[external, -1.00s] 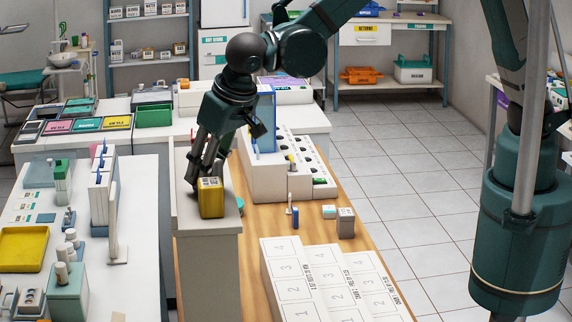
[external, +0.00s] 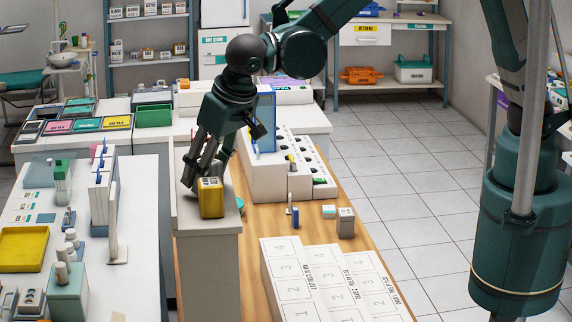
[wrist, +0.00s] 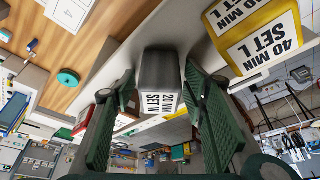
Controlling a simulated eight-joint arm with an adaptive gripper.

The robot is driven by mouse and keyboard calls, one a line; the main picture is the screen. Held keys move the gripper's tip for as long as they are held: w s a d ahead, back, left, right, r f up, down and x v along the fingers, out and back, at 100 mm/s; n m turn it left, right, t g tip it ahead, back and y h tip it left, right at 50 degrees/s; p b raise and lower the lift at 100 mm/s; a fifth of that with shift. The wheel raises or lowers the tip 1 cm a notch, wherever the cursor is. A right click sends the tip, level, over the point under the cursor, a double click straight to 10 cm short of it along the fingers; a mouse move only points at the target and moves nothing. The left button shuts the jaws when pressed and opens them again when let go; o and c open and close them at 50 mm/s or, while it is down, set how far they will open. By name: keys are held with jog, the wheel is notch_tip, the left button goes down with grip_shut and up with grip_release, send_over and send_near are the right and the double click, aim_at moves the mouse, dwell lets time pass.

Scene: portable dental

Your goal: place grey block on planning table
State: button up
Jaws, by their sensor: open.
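A grey block (wrist: 162,72) with a white "20 MIN SET" label shows in the wrist view, between the two fingers of my gripper (wrist: 160,80). The fingers are apart, one on each side of it; I cannot tell whether either touches it. In the external view my gripper (external: 203,178) is low over a narrow white counter (external: 208,255), behind a yellow block (external: 211,199), and I cannot make out the grey block there. The yellow block also shows in the wrist view (wrist: 250,38). Another grey block (external: 345,223) stands on the wooden table (external: 250,262).
White numbered panels (external: 292,280) lie on the wooden table's near part. A white stepped rack (external: 262,180) stands close right of my gripper. A small blue item (external: 295,218) and a cyan box (external: 329,211) sit near the other grey block.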

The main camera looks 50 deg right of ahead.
aim_at(215, 163)
jog(key=p+v, duration=0.2)
jog(key=v, duration=0.4)
jog(key=shift+r, duration=0.15)
jog(key=shift+v, duration=0.8)
jog(key=shift+s, duration=0.25)
jog(key=w+d+r, duration=0.2)
jog(key=d+r, duration=0.1)
jog(key=d, duration=0.8)
jog(key=w+d+r, duration=0.2)
jog(key=d+r, duration=0.1)
jog(key=d, duration=0.8)
jog(key=w+d+r, duration=0.2)
jog(key=d+r, duration=0.1)
jog(key=d, duration=0.7)
jog(key=s+d+t, duration=0.1)
jog(key=s+d, duration=0.4)
jog(key=d, duration=0.5)
jog(key=s+d+f+t, duration=0.1)
jog(key=s+d, duration=0.4)
jog(key=d, duration=0.5)
jog(key=s+d, duration=0.5)
jog(key=d, duration=0.5)
jog(key=shift+d+f+t, duration=0.2)
jog(key=shift+d+t, duration=0.2)
